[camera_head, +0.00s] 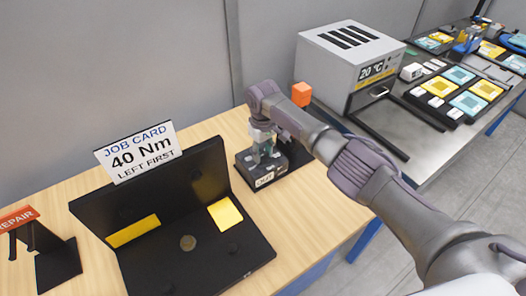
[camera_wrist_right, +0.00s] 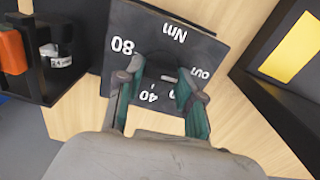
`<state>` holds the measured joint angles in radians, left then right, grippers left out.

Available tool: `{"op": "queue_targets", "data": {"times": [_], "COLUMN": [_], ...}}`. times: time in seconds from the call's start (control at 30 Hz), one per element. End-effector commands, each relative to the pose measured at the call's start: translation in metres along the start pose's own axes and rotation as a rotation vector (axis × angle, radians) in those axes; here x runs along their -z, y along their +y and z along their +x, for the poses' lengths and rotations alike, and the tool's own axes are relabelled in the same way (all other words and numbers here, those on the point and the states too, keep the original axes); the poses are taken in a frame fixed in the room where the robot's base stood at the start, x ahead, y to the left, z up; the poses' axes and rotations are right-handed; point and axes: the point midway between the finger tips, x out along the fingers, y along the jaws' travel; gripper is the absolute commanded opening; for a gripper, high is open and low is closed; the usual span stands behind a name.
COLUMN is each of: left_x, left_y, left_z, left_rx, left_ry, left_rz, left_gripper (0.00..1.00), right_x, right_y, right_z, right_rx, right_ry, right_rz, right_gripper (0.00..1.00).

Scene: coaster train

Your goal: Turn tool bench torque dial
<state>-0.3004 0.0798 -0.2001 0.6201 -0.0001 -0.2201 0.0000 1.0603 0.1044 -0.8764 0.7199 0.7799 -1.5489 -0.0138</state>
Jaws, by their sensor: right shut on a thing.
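The dark torque dial unit (camera_head: 277,160) stands on the wooden bench. In the right wrist view its panel (camera_wrist_right: 205,50) shows upside-down white markings: Nm, 80, 40 and others partly covered. My right gripper (camera_head: 262,147) comes down on the unit from above. In the wrist view its two green-grey fingers (camera_wrist_right: 160,80) are shut on the dark dial knob (camera_wrist_right: 160,66), one on each side. A short white mark shows between the fingers, close to the 40. The job card (camera_head: 139,152) reads 40 Nm, LEFT FIRST. My left gripper is not in view.
An open black case (camera_head: 190,262) with yellow inserts lies left of the dial unit. A REPAIR stand (camera_head: 55,262) is at far left. A grey 20 °C machine (camera_head: 340,65) and trays of tiles (camera_head: 455,92) occupy the right-hand table. Bare wood shows in front of the unit.

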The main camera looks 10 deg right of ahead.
Motion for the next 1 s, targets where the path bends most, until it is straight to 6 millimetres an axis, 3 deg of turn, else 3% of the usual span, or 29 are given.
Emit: {"op": "queue_targets", "data": {"times": [0.3, 0.77, 0.8, 0.93, 1.0], "left_x": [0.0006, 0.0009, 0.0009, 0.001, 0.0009], "left_y": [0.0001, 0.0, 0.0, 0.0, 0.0], "left_z": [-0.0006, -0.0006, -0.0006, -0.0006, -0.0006], "left_rx": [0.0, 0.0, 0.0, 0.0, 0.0], "left_ry": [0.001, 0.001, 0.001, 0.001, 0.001], "left_rz": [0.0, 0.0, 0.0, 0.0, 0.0], "left_gripper": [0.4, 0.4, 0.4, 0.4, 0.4], "right_x": [0.0006, 0.0008, 0.0009, 0.0007, 0.0006], "right_y": [0.0001, 0.0, 0.0, -0.0001, -0.0001], "right_z": [-0.0008, -0.001, -0.0011, -0.0009, -0.0007], "right_rx": [-0.001, -0.001, -0.001, -0.001, 0.0], "right_ry": [0.002, 0.003, 0.003, 0.003, 0.002], "right_rz": [-0.097, -0.111, -0.111, -0.11, -0.11], "right_gripper": [0.03, 0.03, 0.41, 0.62, 0.62]}}
